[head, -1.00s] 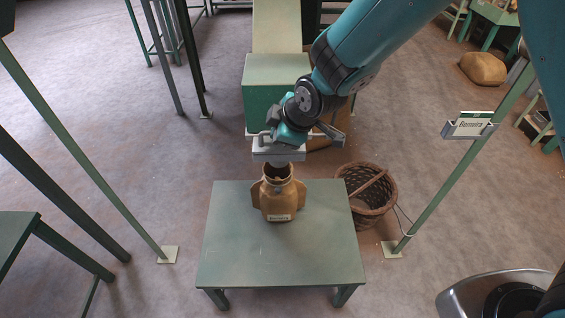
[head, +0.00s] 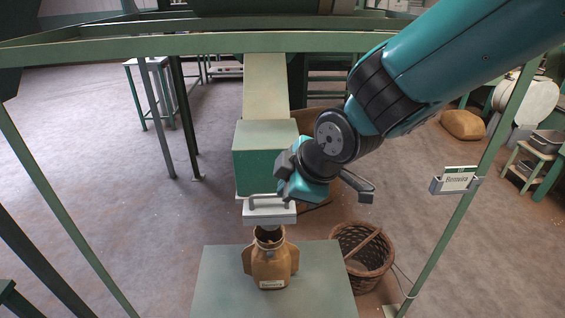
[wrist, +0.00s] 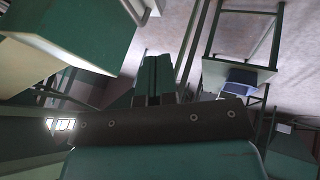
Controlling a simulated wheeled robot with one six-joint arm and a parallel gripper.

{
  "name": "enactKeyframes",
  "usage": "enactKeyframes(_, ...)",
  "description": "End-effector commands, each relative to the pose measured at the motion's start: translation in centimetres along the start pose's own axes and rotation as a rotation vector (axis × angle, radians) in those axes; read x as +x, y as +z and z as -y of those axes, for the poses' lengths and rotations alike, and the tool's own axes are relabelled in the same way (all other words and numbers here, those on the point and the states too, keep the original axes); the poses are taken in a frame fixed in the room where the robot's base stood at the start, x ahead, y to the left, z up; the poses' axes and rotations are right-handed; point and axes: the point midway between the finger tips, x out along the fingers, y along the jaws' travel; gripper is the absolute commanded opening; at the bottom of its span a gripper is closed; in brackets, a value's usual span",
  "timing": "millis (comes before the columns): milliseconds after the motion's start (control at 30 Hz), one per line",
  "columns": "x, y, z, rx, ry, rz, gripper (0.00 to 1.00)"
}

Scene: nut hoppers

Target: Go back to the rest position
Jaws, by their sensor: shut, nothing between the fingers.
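My gripper (head: 284,172) is in front of the green hopper box (head: 265,152) in the head view, above and to the right of the pale outlet slide (head: 268,214). In the wrist view its two teal fingers (wrist: 158,78) lie side by side, shut with nothing between them. A brown open-mouthed sack (head: 271,266) with a small label stands upright on the green table (head: 220,285), below the outlet. My gripper is apart from the sack.
A wicker basket (head: 362,250) stands on the floor right of the table. A green crossbeam (head: 180,43) spans the back. Open floor lies to the left.

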Motion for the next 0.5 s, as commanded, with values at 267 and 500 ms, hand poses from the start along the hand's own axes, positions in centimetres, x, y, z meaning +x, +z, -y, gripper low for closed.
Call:
enactKeyframes(267, -7.0, 2.7, 3.1, 0.372, -0.153, 0.04, 0.0)
enactKeyframes(500, -15.2, 5.7, 9.9, 0.807, -0.348, 0.181, 0.0)
